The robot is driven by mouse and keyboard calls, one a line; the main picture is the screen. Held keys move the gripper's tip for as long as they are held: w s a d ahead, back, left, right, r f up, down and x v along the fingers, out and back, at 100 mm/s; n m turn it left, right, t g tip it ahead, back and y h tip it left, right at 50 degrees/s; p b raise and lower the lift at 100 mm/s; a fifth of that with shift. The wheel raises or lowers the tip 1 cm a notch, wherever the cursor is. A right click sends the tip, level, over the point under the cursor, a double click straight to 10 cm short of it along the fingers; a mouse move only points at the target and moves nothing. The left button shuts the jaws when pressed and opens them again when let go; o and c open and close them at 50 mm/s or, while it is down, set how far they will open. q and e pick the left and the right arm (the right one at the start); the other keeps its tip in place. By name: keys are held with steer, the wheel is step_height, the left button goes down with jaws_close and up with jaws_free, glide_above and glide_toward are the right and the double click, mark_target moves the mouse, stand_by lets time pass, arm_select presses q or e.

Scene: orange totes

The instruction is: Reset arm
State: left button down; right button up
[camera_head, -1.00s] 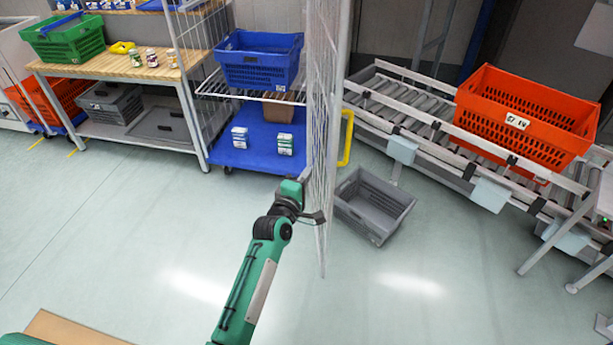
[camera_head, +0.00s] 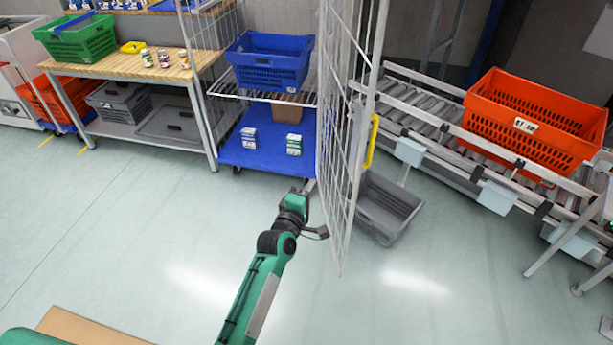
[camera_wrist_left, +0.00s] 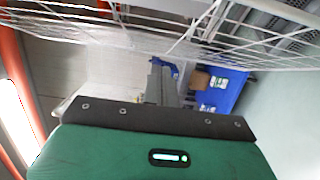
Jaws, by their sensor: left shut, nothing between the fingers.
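My left gripper (camera_head: 309,186) is at the end of the green and black arm, in the middle of the head view. It is shut and empty, close to the white wire mesh door (camera_head: 345,150) of the roll cage. The mesh door stands open toward me. In the left wrist view the shut fingers (camera_wrist_left: 160,80) point toward the cage, and the wire mesh (camera_wrist_left: 180,38) crosses the top of the view. I cannot tell whether the gripper touches the mesh. My right gripper is not in view.
The cage holds a blue crate (camera_head: 268,65) on a wire shelf and small boxes on its blue base (camera_head: 262,150). A grey tote (camera_head: 385,208) lies on the floor behind the door. An orange tote (camera_head: 530,120) sits on the roller conveyor (camera_head: 440,125). Floor at left is clear.

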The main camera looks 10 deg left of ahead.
arm_select(q)
steer(key=s+d+p, duration=0.2)
steer(key=s, duration=0.3)
steer(key=shift+s+d, duration=0.3)
steer(key=shift+d, duration=0.05)
